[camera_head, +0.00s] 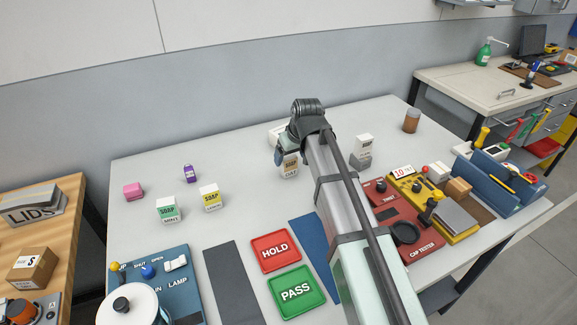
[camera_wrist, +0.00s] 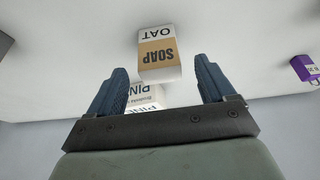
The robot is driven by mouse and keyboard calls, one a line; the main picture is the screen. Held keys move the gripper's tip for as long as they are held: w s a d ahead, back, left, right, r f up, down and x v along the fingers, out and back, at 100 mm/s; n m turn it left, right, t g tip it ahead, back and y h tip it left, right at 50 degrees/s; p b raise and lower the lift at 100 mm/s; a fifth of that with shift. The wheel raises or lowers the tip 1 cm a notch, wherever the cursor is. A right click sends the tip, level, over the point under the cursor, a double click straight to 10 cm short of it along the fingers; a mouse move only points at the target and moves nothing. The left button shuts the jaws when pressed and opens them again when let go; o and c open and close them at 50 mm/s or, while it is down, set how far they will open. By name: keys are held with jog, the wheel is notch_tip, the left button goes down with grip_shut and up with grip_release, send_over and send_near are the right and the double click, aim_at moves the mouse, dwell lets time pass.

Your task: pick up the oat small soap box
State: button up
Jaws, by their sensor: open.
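The oat small soap box (camera_wrist: 158,55) is white with a tan band, and its lettering appears upside down in the wrist view. In the head view it (camera_head: 290,168) stands on the grey table, partly covered by my arm. My gripper (camera_wrist: 162,68) is open. In the wrist view the box shows in the gap between the two blue fingers, towards and beyond their tips, and I see no clear contact. In the head view my gripper (camera_head: 284,152) is at the box, its fingers largely hidden by my wrist.
A white box marked PINE (camera_wrist: 145,95) shows close by the oat box.

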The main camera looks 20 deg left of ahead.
aim_at(290, 158)
jog(key=shift+x, duration=2.6)
jog(key=shift+c, duration=0.5)
jog(key=c, duration=1)
jog(key=shift+r, duration=0.15)
